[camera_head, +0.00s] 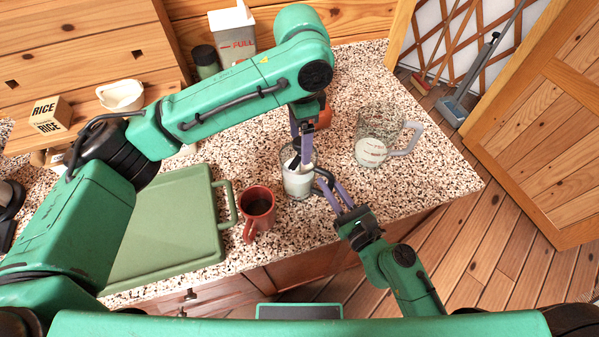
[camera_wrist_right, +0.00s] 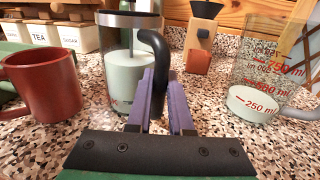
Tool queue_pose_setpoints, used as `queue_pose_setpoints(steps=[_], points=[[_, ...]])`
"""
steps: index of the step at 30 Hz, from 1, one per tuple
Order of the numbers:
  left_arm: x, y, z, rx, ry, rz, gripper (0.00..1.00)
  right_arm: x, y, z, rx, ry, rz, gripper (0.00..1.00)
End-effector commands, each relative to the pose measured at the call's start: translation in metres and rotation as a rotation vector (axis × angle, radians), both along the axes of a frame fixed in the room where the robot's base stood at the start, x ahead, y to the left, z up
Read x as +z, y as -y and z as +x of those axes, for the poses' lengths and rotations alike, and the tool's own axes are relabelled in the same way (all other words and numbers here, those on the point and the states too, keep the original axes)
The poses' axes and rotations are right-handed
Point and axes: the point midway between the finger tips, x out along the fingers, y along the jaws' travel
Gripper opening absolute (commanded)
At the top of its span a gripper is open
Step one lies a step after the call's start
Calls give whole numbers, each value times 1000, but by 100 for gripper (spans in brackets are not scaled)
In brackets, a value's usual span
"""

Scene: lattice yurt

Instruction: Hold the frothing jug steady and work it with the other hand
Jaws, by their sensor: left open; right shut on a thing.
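The frothing jug (camera_head: 297,184) is a clear glass with white milk and a black handle. It stands upright on the speckled counter, and in the right wrist view (camera_wrist_right: 122,82) a thin rod runs down into the milk. My right gripper (camera_head: 325,182) is shut on the black handle, and its purple fingers (camera_wrist_right: 160,95) close around the handle's lower part. My left gripper (camera_head: 303,152) is open, pointing down at the jug's mouth from above. The top of the plunger is largely hidden by its fingers, and I cannot tell whether they touch it.
A red mug (camera_head: 257,208) of dark drink stands left of the jug. A glass measuring jug (camera_head: 372,132) with some milk stands right. A green tray (camera_head: 165,225) lies left. An orange-based wooden item (camera_wrist_right: 200,45) stands behind. The counter's front edge is close; its right end is clear.

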Motion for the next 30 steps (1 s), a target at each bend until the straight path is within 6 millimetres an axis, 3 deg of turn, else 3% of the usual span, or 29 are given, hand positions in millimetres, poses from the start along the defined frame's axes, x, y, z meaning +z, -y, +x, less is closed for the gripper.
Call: queue_pose_setpoints(steps=[8,22,30], points=[[4,0,0,0,1,0,80,-1,0,0,-1,-2,-1,0],[62,0,1,0,3,1,80,-1,0,0,-1,-1,-2,0],[70,0,0,0,0,1,80,-1,0,0,-1,-1,-2,0]])
